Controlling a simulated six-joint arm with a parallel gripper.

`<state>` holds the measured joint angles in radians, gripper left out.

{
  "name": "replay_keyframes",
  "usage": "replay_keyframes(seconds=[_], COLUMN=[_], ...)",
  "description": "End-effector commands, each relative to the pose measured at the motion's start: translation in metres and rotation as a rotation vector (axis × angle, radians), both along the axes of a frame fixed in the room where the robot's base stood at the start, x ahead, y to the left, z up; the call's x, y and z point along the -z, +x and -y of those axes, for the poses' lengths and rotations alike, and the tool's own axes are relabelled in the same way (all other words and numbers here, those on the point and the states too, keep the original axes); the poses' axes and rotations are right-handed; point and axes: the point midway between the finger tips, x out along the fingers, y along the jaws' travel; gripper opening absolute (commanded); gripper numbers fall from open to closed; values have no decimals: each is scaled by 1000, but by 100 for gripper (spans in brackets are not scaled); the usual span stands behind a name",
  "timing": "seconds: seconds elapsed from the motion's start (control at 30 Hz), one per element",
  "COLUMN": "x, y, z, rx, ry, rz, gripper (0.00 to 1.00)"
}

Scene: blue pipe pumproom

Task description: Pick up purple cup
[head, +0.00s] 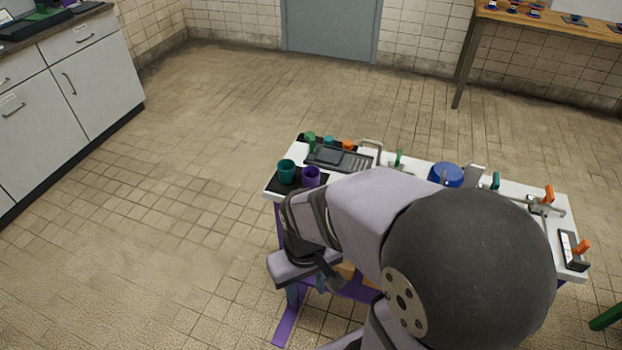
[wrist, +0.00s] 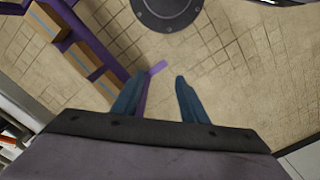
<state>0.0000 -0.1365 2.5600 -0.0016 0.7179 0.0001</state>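The purple cup (head: 311,177) stands upright on a black mat at the left end of the white table, in the head view. A teal cup (head: 287,171) stands just left of it. My gripper (head: 308,288) hangs in front of the table's left end, lower than the tabletop and apart from the cup. In the wrist view my gripper (wrist: 158,95) has its two teal fingers spread, with nothing between them but floor behind. The purple cup does not show in the wrist view.
The white table (head: 520,189) holds a grey tray device (head: 340,158), a blue round object (head: 446,174) and several clamps with coloured handles. My arm hides much of its front. Cabinets (head: 85,75) stand at the far left. The floor left of the table is clear.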

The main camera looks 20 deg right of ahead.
Motion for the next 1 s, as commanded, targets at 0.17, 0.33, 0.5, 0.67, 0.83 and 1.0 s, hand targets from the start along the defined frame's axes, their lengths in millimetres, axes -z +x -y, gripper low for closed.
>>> replay_keyframes(seconds=[0.17,0.33,0.5,0.67,0.83,1.0], x=[0,1,1,-9,-31,-52], y=[0,-2,0,25,88,155], z=[0,6,29,64,86,75], rx=[-4,-100,-380,-760,-1140,-1403], ry=[-2,-46,-191,-430,-746,-1054], rz=[-2,-56,-212,-427,-648,-804], gripper=[40,40,40,40,40,40])
